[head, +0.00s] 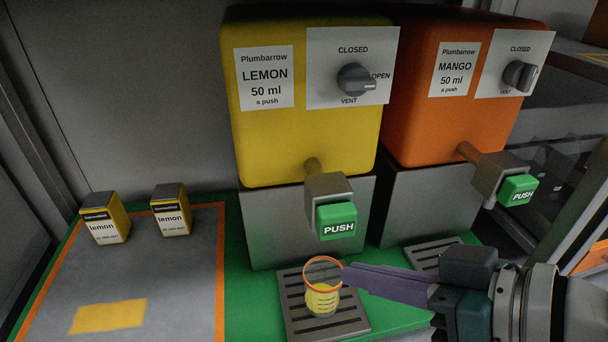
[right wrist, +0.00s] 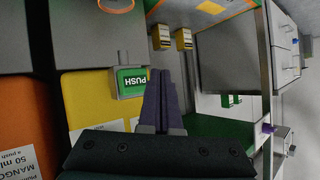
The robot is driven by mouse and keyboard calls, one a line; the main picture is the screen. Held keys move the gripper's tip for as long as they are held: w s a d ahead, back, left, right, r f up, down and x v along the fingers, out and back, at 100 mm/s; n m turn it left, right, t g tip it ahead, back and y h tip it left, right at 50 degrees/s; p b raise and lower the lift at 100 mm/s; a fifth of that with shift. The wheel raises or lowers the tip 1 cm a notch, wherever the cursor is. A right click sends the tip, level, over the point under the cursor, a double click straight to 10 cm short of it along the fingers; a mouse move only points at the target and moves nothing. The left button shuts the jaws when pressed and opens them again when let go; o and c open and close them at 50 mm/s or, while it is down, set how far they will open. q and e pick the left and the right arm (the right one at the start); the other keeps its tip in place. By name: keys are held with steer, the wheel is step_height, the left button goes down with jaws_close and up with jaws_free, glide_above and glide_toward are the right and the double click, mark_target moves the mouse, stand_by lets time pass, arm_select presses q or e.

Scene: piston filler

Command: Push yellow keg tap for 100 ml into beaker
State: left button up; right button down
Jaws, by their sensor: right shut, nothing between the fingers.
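The yellow keg (head: 300,150) is labelled LEMON, 50 ml a push. Its grey knob (head: 357,80) points right, at OPEN. Its tap has a green PUSH button (head: 337,221), which shows upside down in the right wrist view (right wrist: 132,81). The beaker (head: 322,297), with an orange rim, stands upright below the tap and holds yellow liquid in its lower part. My right gripper (head: 346,276) is shut and empty. Its purple fingertips are below the button, at the right of the beaker's rim; I cannot tell whether they touch it. My left gripper is not in view.
The beaker stands on a slotted drip tray (head: 290,318). An orange MANGO keg (head: 430,115) with its own PUSH button (head: 518,189) stands to the right. Two lemon packs (head: 105,218) (head: 171,210) stand on a grey mat (head: 165,270) at the left, with free room in front.

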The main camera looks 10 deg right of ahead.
mark_target(325, 237)
steer(key=w+b, duration=0.1)
steer(key=w, duration=0.2)
steer(key=shift+w, duration=0.4)
stand_by(0.8)
stand_by(0.9)
steer(key=shift+w, duration=0.1)
steer(key=shift+w+b, duration=0.35)
stand_by(0.4)
